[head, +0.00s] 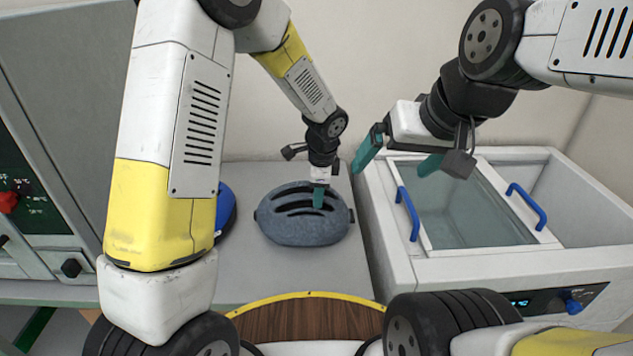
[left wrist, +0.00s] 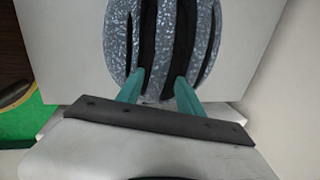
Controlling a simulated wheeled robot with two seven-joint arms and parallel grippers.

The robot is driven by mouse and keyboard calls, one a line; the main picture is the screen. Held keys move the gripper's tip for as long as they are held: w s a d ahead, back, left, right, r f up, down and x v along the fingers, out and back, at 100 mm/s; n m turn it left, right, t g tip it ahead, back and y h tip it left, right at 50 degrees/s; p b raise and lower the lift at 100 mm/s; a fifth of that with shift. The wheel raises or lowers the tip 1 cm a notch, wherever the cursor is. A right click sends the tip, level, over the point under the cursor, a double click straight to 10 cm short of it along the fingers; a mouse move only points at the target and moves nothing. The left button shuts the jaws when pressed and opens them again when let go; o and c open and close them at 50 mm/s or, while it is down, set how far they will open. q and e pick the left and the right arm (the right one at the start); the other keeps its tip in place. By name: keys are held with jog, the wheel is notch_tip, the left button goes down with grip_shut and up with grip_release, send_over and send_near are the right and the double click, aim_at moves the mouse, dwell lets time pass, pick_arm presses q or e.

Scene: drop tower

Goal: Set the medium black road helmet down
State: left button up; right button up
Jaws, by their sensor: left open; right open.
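A speckled grey-blue helmet (head: 303,222) with long dark vents sits on the grey worktop; no plainly black helmet shows. My left gripper (head: 319,198) is over the helmet's upper side, its teal fingers pointing down at the vents. In the left wrist view the helmet (left wrist: 165,45) lies beyond the left gripper's spread fingers (left wrist: 157,90); I cannot tell whether they touch it. My right gripper (head: 398,160) is open and empty, above the left edge of the white tank.
A blue object (head: 225,208), perhaps another helmet, is partly hidden behind my left arm. The white tank (head: 385,235) on the right has a clear lid (head: 462,205) and blue handles. A grey cabinet (head: 70,75) stands at left. Worktop (head: 270,285) in front of the helmet is clear.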

pick_arm(q)
jog(key=v, duration=1)
jog(key=s+a+r+n+t+h, duration=0.1)
jog(key=s+a+r+n, duration=0.7)
jog(key=a+r, duration=0.25)
jog(key=s+a+r+n+t+h, duration=0.1)
jog(key=s+a+r+n+t, duration=0.1)
jog(key=s+a+n, duration=0.5)
jog(key=s+r+n, duration=0.1)
jog(key=s+n, duration=0.2)
jog(key=s, duration=0.2)
jog(key=shift+s+h, duration=0.3)
jog(key=shift+s, duration=0.05)
